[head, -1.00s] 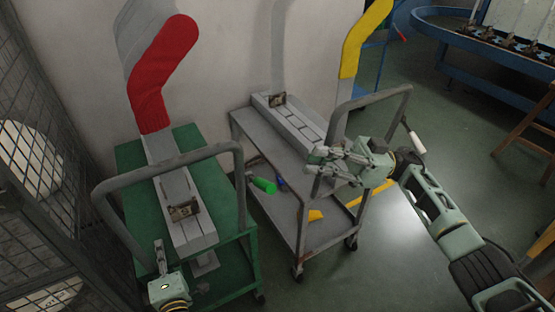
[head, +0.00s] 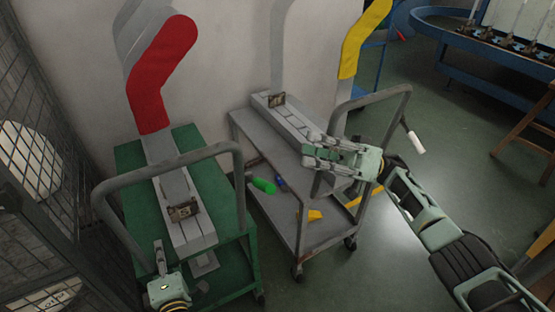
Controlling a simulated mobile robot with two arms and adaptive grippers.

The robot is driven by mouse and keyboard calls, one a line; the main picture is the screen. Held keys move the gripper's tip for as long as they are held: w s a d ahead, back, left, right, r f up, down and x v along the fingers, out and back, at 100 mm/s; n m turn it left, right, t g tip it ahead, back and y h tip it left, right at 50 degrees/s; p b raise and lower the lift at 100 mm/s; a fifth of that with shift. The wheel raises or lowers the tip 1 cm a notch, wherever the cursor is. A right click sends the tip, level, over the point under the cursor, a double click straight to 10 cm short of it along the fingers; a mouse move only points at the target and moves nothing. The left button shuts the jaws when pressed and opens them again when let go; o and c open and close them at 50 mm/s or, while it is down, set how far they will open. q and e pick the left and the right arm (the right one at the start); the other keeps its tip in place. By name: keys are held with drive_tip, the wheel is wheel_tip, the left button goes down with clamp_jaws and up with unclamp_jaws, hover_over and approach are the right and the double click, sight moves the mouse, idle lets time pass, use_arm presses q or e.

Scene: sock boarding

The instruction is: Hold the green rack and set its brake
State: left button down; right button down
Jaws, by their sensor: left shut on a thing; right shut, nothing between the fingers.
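The green rack (head: 205,180) stands at the left against the wall, with a grey board form in a red sock (head: 160,75) upright on it. Its grey push handle (head: 190,158) arches over the near end. My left gripper (head: 160,248) is at the lower left leg of this handle and shut on it; the contact is small in view. A small grey plate (head: 205,264) shows low at the rack's near end; I cannot tell if it is the brake. My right gripper (head: 312,153) is shut and empty, above the near end of the grey rack.
The grey rack (head: 255,140) stands close to the right of the green one, with a green bottle (head: 264,186) on its lower shelf. A wire mesh cage (head: 50,170) is at the left. Open floor (head: 440,150) lies to the right.

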sight(259, 183)
use_arm(q)
drive_tip(key=shift+f, duration=0.1)
use_arm(e)
drive_tip(key=s+a, duration=0.4)
drive_tip(key=a, duration=0.3)
drive_tip(key=shift+a+r, duration=0.35)
